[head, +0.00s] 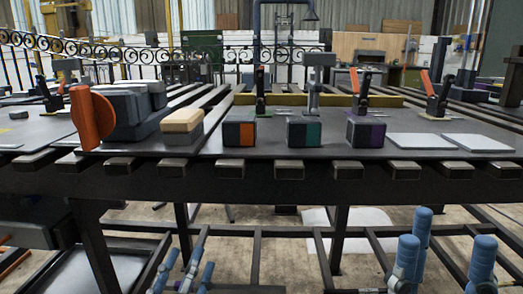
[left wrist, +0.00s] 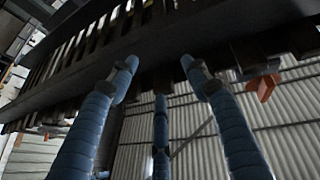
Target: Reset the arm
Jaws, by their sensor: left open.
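My left gripper (head: 186,272) is low at the bottom of the head view, below the front edge of the table (head: 300,172). Its blue fingers are spread apart with nothing between them. The left wrist view shows the same three fingers of the left gripper (left wrist: 160,85), open and empty, with the dark slatted underside of the table behind them. My right gripper (head: 440,258) is at the bottom right of the head view, also below the table edge. Its blue fingers stand upright and apart, and no object shows between them.
On the table stand an orange piece (head: 92,118), grey blocks (head: 128,112), a tan-topped block (head: 182,126) and dark blocks with orange (head: 239,133), teal (head: 304,133) and purple (head: 366,131) stripes. Two pale plates (head: 478,143) lie at right. Table legs (head: 338,238) stand between my grippers.

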